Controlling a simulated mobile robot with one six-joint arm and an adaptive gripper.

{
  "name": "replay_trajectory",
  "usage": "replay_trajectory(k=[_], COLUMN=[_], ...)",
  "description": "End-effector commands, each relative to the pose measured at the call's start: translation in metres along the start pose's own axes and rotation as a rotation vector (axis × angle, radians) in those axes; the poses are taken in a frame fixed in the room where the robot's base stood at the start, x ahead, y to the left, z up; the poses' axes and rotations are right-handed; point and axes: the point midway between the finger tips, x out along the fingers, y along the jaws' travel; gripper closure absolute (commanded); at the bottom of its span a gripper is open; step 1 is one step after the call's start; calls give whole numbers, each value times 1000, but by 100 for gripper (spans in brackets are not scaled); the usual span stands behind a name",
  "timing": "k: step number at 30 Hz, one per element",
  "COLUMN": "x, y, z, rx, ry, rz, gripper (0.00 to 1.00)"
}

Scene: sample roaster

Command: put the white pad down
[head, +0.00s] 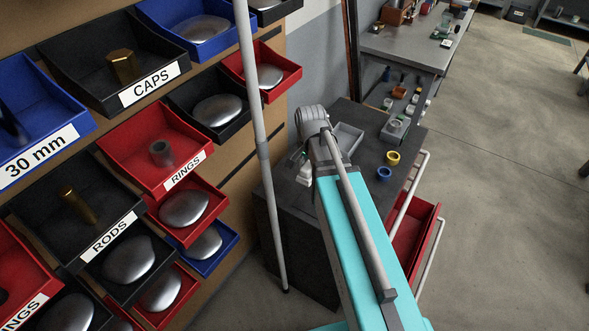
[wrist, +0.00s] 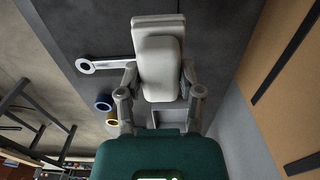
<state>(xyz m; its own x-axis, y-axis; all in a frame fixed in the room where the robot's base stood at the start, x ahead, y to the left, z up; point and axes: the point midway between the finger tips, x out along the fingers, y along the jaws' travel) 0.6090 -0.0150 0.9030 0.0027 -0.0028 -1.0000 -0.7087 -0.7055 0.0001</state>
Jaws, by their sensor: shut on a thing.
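The white pad (wrist: 160,50) is a pale, rounded block in front of a flat plate of similar colour; I cannot tell whether the two are one piece. My gripper (wrist: 159,70) is shut on it, with one finger at each side. In the wrist view the pad is seen against the dark cabinet top (wrist: 80,25); whether it touches the top cannot be told. In the head view my turquoise arm reaches to the cabinet (head: 352,112) and hides most of the gripper and the pad.
On the cabinet top are a grey tray (head: 347,138), a yellow ring (head: 392,158) and a blue ring (head: 384,174). A spanner-like tool (wrist: 105,63) lies there in the wrist view. A red drawer (head: 412,240) stands open. Labelled bins (head: 155,145) fill the left; a grey pole (head: 262,150) stands between.

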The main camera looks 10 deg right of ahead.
Motion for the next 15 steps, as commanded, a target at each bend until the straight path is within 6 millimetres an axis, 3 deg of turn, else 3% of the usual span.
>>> replay_trajectory(k=[15], x=[42], y=[-68], z=[-56], rx=[-2], ry=[0], rz=[0], gripper=[90])
